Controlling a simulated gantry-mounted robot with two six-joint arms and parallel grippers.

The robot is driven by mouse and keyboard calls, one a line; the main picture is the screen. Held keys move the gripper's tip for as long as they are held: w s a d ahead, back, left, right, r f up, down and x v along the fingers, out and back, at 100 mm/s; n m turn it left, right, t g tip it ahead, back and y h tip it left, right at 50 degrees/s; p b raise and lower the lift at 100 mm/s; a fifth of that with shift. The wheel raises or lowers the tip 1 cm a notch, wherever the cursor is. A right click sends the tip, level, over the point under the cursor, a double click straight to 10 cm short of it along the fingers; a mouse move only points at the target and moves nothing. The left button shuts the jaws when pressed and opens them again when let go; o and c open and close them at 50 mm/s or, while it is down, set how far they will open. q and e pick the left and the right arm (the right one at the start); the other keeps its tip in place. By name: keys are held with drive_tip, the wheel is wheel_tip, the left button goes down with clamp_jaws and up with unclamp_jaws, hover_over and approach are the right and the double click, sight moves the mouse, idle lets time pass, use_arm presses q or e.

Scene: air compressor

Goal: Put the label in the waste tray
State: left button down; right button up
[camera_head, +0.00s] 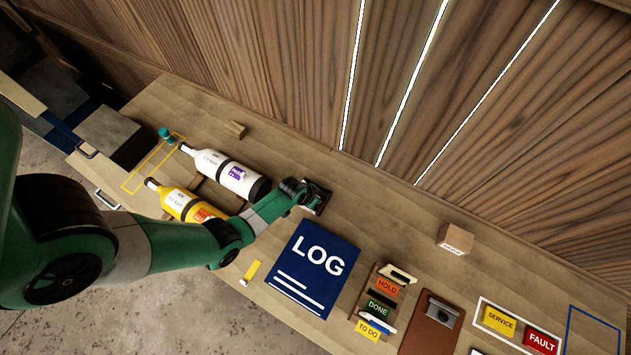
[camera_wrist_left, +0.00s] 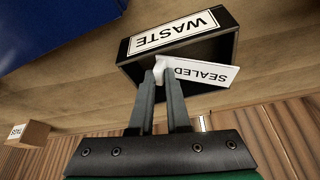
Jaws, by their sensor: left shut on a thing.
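The label (camera_wrist_left: 207,71), a white strip reading SEALED, shows in the left wrist view. My left gripper (camera_wrist_left: 163,80) is shut on its end, at a small white tab. The label is over the opening of the waste tray (camera_wrist_left: 126,50), a dark box with a white WASTE plate; I cannot tell whether it touches the tray. In the head view my left gripper (camera_head: 314,197) is at the back of the bench, beyond the blue log book, and the label cannot be made out there. My right gripper is not in view.
The blue LOG book (camera_head: 306,268) lies in front of the gripper. A white bottle (camera_head: 228,172) and a yellow bottle (camera_head: 183,203) lie to its left. A small wooden box (camera_head: 455,239), a card holder (camera_head: 375,300) and a clipboard (camera_head: 430,330) are to the right.

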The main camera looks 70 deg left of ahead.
use_arm(q)
drive_tip(key=shift+f, duration=0.15)
drive_tip(key=c, duration=0.8)
unclamp_jaws()
drive_tip(key=p+v, duration=1)
drive_tip(key=v, duration=0.1)
drive_tip(key=shift+s+r, duration=0.15)
drive_tip(key=shift+r, duration=0.2)
